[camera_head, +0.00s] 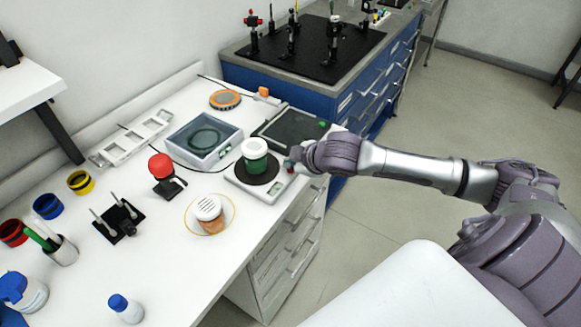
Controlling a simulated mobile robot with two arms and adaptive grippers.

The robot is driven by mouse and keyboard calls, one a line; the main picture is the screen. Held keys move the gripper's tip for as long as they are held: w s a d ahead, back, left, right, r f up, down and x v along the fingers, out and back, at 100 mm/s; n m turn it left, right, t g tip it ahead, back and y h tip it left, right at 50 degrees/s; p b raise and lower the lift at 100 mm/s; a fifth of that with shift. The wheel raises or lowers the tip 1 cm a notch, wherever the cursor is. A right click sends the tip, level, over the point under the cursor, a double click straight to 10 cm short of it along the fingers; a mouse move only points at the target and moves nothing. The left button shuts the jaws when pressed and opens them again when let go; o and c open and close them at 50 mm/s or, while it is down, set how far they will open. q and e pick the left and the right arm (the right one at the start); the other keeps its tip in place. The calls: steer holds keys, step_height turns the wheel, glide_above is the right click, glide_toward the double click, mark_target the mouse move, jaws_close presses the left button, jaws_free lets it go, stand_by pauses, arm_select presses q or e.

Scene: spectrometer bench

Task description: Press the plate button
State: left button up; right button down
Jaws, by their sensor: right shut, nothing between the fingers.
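The plate (238,181) is a low white device with a dark round top, near the right edge of the bench. A green vessel with a white lid (255,158) stands on it. My right arm reaches in from the right. My right gripper (291,165) is shut and empty, at the right side of the plate by its front panel. A small reddish spot shows by the fingertips; I cannot tell if it is the button. The gripper hides part of the panel, and I cannot tell whether it touches. My left gripper is out of view.
Behind the plate are a grey open-topped box (187,145) and a dark flat device (272,127). Blue cabinets (362,95) stand beyond. Open floor lies right.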

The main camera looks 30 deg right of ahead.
steer(key=shift+f, duration=0.3)
stand_by(0.5)
steer(key=shift+r, duration=0.1)
steer(key=shift+r+p, duration=0.65)
steer(key=shift+p, duration=0.3)
step_height(320, 180, up, 6)
steer(key=p, duration=0.7)
